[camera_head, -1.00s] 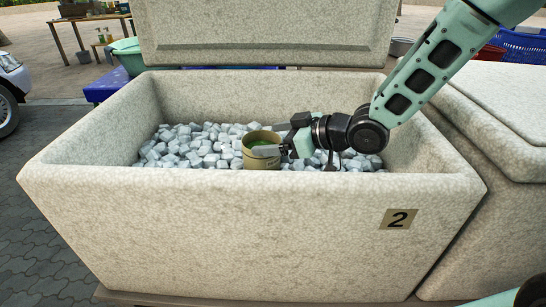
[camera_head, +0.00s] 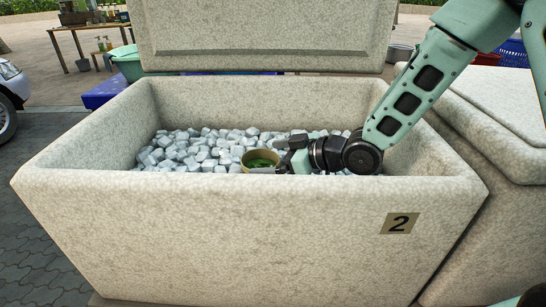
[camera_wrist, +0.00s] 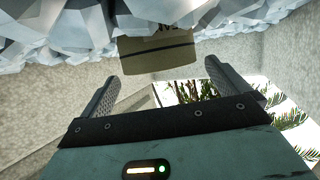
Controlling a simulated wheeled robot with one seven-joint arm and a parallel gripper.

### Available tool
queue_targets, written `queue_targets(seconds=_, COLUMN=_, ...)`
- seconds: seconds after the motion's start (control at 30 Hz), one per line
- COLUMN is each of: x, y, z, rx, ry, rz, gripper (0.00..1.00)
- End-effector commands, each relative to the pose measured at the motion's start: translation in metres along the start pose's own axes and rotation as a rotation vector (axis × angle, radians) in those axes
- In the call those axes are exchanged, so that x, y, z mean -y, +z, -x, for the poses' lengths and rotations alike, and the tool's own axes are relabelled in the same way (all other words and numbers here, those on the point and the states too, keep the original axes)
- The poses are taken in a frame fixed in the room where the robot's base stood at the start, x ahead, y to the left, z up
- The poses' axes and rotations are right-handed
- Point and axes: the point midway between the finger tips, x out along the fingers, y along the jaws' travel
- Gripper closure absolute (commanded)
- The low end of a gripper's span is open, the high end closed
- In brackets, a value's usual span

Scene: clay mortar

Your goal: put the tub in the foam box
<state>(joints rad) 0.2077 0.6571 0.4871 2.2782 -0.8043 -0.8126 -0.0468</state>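The tub (camera_wrist: 158,54) also shows in the wrist view, just beyond and between my fingertips. My gripper (camera_head: 272,168) reaches in from the right, low over the ice beside the tub. In the wrist view my gripper (camera_wrist: 160,72) has its two fingers spread wide, with a narrow gap to the tub on each side.
The box's lid (camera_head: 262,35) stands raised at the back. Ice pieces (camera_head: 190,150) cover the box floor, with free room left of the tub. Another speckled box (camera_head: 500,120) stands close on the right.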

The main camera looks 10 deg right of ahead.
Motion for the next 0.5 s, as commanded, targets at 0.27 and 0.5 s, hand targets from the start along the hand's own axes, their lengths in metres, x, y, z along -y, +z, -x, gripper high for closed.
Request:
queue_targets(seconds=0.27, x=-0.002, y=-0.004, z=0.032, rx=0.001, ry=0.004, rz=0.0, gripper=0.0)
queue_targets(seconds=0.5, x=-0.001, y=-0.003, z=0.067, rx=0.001, ry=0.002, rz=0.0, gripper=0.0)
